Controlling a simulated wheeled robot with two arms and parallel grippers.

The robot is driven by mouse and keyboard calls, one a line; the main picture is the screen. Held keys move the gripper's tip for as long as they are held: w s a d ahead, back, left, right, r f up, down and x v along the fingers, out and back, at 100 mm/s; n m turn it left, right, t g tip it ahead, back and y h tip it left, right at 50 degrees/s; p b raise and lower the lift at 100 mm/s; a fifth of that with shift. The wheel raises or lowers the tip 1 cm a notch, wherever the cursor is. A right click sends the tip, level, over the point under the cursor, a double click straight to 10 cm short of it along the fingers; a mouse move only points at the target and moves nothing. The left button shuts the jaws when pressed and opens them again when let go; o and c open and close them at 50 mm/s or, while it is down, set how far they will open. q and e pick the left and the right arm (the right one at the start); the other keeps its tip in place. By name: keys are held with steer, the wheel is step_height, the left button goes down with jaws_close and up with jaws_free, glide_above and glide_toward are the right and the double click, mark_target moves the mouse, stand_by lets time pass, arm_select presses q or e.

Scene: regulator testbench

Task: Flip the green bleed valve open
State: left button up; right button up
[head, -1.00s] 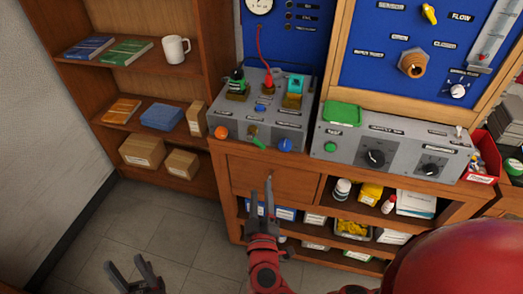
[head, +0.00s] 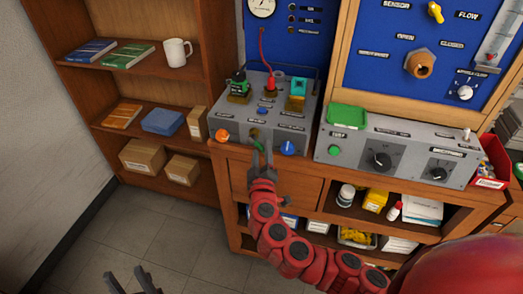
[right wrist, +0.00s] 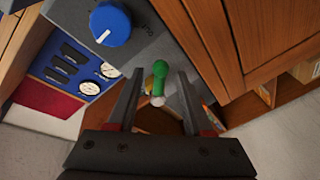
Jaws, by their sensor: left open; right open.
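The green bleed valve lever (head: 256,144) is on the front of the grey regulator box (head: 228,118), between an orange knob and a blue knob. In the right wrist view the green lever (right wrist: 159,76) lies between my open fingers, apart from both, with a pale round end towards me. My right gripper (head: 263,153) is open in front of the lever, and its fingers partly hide it in the head view. It also shows in the right wrist view (right wrist: 161,80). My left gripper (head: 131,277) is open and empty low at the bottom edge, far from the box.
The orange knob (head: 222,135) is left of the lever and the blue knob (head: 288,148) close on its right; the blue knob also shows in the wrist view (right wrist: 111,24). A grey panel box (head: 400,153) stands further right. The wooden drawer (head: 300,188) is below.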

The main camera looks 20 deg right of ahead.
steer(key=shift+w, duration=0.25)
jaws_close()
